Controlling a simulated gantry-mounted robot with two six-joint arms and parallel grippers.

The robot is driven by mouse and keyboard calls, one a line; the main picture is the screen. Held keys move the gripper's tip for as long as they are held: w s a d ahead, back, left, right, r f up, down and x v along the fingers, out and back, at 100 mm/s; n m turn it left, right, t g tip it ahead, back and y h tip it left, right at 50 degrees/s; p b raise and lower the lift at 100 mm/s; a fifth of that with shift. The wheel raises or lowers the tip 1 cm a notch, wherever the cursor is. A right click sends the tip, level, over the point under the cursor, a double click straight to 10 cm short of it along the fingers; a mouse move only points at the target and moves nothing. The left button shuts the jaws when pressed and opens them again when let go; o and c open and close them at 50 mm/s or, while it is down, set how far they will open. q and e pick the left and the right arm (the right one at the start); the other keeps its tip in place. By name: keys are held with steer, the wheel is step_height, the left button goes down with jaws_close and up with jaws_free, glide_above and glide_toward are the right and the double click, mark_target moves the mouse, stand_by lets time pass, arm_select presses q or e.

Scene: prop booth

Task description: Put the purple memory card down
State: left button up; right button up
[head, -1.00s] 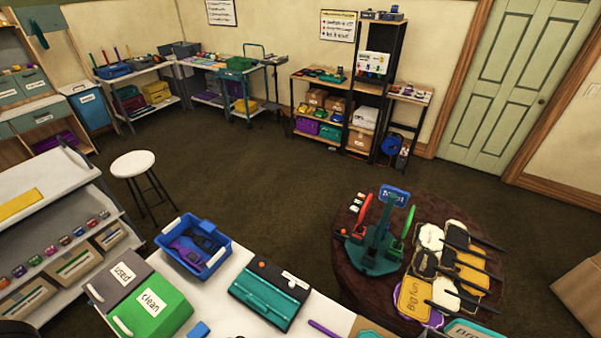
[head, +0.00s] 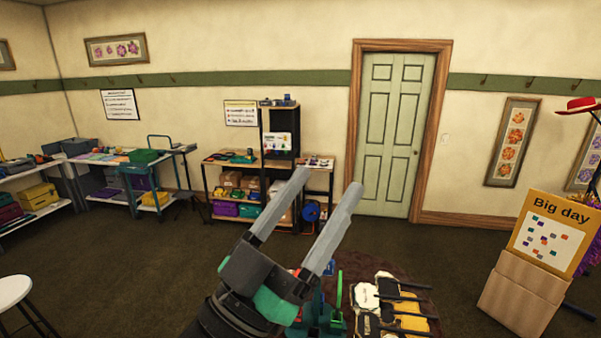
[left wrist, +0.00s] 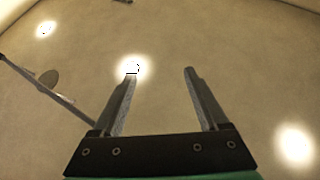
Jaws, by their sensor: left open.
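My left gripper (head: 328,180) is raised in the middle of the head view, its two long grey fingers pointing up and spread apart. In the left wrist view the same gripper (left wrist: 160,73) is open, with nothing between its fingers; behind it is a plain pale surface with bright lights. I cannot make out a purple memory card in either view. My right gripper is not in view.
A "Big day" board (head: 548,234) with a cardboard box (head: 522,296) stands at right. Shelves (head: 232,190) line the far wall near a green door (head: 387,135). A white stool (head: 14,291) is at lower left.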

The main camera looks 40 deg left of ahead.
arm_select(q)
steer(key=s+r, duration=0.1)
steer(key=r, duration=0.1)
steer(key=s+d+r+t+h, duration=0.1)
steer(key=s+r, duration=0.1)
steer(key=s+d+r+t+h, duration=0.1)
steer(key=s+r, duration=0.1)
steer(key=r, duration=0.1)
steer(key=shift+s+d+m, duration=0.2)
steer(key=shift+s+m, duration=0.05)
steer(key=shift+m, duration=0.15)
steer(key=shift+c, duration=0.2)
steer(key=shift+w, duration=0.1)
steer(key=c, duration=0.3)
steer(key=shift+c, duration=0.2)
